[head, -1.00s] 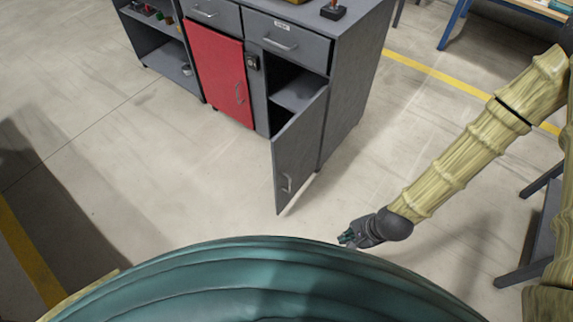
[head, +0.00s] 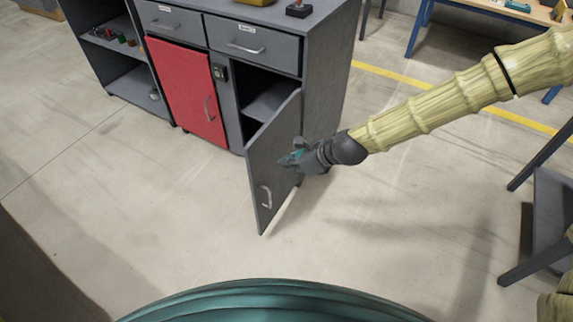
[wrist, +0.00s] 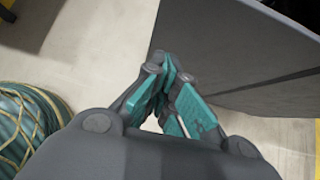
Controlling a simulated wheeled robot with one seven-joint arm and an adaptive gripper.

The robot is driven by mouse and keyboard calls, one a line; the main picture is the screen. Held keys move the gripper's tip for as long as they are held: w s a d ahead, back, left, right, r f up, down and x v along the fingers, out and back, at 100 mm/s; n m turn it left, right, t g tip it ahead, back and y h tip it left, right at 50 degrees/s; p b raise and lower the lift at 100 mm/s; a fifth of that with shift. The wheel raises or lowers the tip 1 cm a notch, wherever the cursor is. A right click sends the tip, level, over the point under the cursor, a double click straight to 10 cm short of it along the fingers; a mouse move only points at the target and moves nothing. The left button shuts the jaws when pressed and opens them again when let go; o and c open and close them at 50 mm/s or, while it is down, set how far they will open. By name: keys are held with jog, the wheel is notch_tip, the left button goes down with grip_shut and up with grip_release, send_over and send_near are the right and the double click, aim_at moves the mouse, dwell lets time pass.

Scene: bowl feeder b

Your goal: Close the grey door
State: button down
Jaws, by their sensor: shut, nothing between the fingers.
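The grey door (head: 271,170) stands open on the lower right of a grey cabinet (head: 324,95), swung out toward me. Its handle (head: 266,197) is on the face turned to the left, near the free edge. My gripper (head: 285,159) is shut and empty. In the head view it overlaps the door's right side; I cannot tell if it touches. In the wrist view my gripper (wrist: 170,75) points toward a grey panel (wrist: 225,50), which looks like the door, filling the upper right. The compartment (head: 265,95) behind the door is partly visible, with a shelf inside.
A closed red door (head: 187,90) is left of the opening, below grey drawers (head: 253,45). An open shelf unit (head: 115,45) stands further left. A dark stool or chair (head: 545,220) is at the right edge. The floor (head: 130,210) before the cabinet is clear.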

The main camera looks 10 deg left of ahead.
send_near(254, 167)
notch_tip(254, 167, down, 3)
jog(key=shift+w+a+f, duration=0.1)
jog(key=shift+w+a, duration=0.2)
jog(key=shift+a, duration=0.45)
jog(key=shift+w+a+f, duration=0.1)
jog(key=shift+w+a, duration=0.25)
jog(key=shift+a, duration=0.4)
